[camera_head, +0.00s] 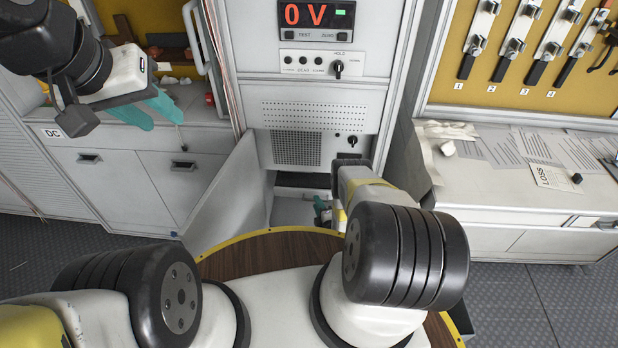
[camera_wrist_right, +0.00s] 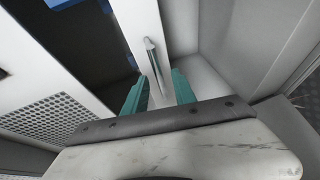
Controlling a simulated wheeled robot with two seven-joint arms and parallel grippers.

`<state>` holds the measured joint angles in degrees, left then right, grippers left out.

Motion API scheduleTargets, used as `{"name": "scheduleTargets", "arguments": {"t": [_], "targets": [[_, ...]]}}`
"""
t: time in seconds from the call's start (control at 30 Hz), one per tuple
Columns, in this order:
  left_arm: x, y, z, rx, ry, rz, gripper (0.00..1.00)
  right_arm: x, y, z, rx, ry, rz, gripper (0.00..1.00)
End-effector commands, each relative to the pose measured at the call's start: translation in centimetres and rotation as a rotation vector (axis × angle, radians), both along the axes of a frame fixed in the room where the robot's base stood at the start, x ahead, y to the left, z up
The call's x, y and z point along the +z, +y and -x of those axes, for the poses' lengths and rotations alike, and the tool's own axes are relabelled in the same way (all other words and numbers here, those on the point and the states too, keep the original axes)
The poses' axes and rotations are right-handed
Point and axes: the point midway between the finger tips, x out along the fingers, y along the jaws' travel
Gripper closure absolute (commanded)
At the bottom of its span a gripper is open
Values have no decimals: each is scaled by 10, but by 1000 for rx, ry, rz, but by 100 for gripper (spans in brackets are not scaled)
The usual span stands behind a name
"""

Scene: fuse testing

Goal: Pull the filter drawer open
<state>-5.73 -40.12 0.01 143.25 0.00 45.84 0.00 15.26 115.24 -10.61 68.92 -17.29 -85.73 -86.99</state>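The filter drawer's pale front (camera_wrist_right: 136,22) carries a slim upright metal handle (camera_wrist_right: 153,62) in the right wrist view. My right gripper (camera_wrist_right: 159,88) has its two teal fingers apart on either side of the handle; contact cannot be made out. In the head view, my right arm hides most of this gripper, with a bit of teal showing low by the cabinet. A pale panel (camera_head: 291,211) shows there below a dark gap, partly hidden. My left gripper (camera_head: 166,122) is open and empty at the upper left, above the DC cabinet.
The test cabinet (camera_head: 254,92) with a 0 V display (camera_head: 318,14) stands above the low opening. A door panel (camera_head: 228,193) stands swung out to its left. A paper-covered bench (camera_head: 470,199) is at the right. A round wooden surface (camera_head: 262,258) lies in front.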

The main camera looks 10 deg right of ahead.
Motion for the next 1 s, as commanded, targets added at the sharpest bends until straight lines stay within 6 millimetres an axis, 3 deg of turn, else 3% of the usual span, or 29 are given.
{"name": "scheduleTargets", "arguments": {"t": [0.33, 0.5, 1.0], "targets": [[0, 0, 0, 0, 0, 0, 64, -1, 1, -7, 0, 0, -1, 68], [0, 0, 0, 0, 0, 0, 64, -1, 1, -7, 0, 0, -1, 99], [0, 0, 0, 0, 0, 0, 64, -1, 0, -6, 0, 1, -1, 100]]}}
